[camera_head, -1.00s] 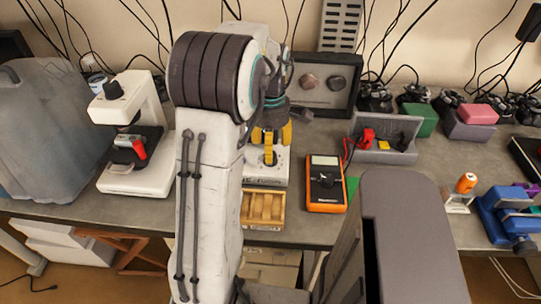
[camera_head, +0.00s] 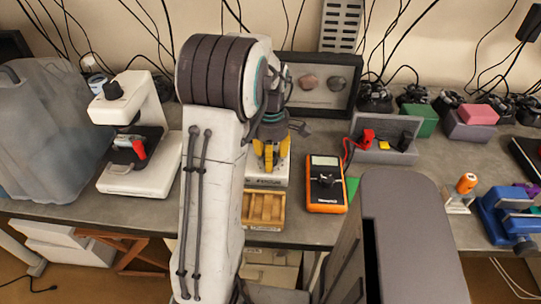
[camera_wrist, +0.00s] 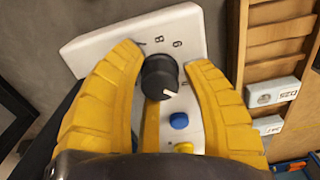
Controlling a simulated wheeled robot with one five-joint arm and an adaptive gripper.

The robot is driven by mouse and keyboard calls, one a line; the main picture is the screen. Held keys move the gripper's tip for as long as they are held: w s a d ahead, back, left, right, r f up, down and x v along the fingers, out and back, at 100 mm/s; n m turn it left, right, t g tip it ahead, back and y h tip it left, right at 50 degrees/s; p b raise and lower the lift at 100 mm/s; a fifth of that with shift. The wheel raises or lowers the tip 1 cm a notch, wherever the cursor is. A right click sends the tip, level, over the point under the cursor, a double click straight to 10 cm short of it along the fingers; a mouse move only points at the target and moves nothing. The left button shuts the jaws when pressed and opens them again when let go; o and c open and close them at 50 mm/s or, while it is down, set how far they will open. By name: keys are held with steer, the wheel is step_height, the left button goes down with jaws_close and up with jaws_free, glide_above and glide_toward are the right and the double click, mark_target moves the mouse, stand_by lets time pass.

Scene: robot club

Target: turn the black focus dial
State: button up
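A black dial (camera_wrist: 160,76) with a white pointer line sits on a white box (camera_wrist: 95,48) marked with numbers, in the wrist view. A blue button (camera_wrist: 179,121) and a yellow button (camera_wrist: 184,147) are beside it. My gripper (camera_wrist: 166,58) has yellow fingers on both sides of the dial, with gaps between them and it. Another yellow piece shows just below the dial; I cannot tell whether it touches. In the head view my gripper (camera_head: 270,165) points down over the white box (camera_head: 266,182), and hides the dial.
A wooden tray (camera_head: 263,224) stands in front of the box. An orange multimeter (camera_head: 325,203) is close on the right, with a grey bin (camera_head: 385,156) behind it. A white microscope (camera_head: 128,182) with a black top knob stands to the left.

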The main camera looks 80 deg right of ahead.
jaws_close()
stand_by(0.3)
